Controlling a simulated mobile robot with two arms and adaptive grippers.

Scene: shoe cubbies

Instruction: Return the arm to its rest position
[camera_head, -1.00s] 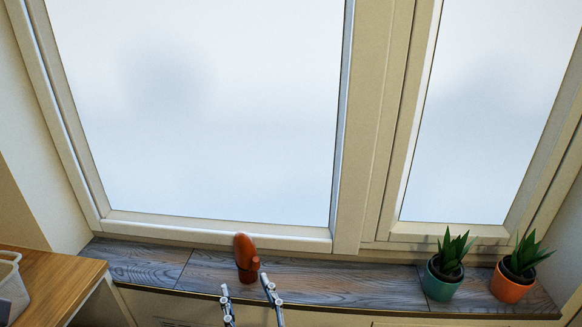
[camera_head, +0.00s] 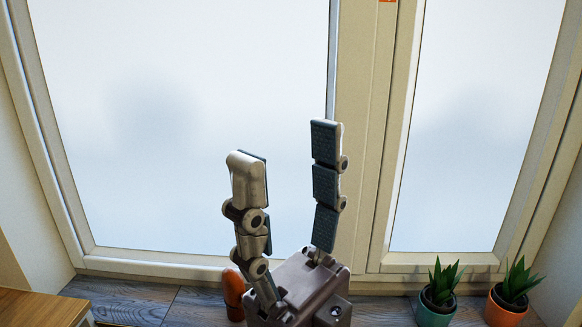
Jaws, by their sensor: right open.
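My right gripper (camera_head: 290,185) is in the lower middle of the head view, close to the camera. Its two jointed fingers point up and stand wide apart, with nothing between them. The window is behind it. My left gripper is not in view. An orange-brown rounded object (camera_head: 233,292) stands on the window sill, just left of the gripper's base in the picture. The gripper hides part of it, and the two appear apart in depth, though I cannot tell by how much.
The dark wood sill (camera_head: 180,303) runs under a large frosted window (camera_head: 180,130). A plant in a green pot (camera_head: 436,308) and one in an orange pot (camera_head: 506,310) stand at the right. A wooden surface (camera_head: 40,308) is at the lower left.

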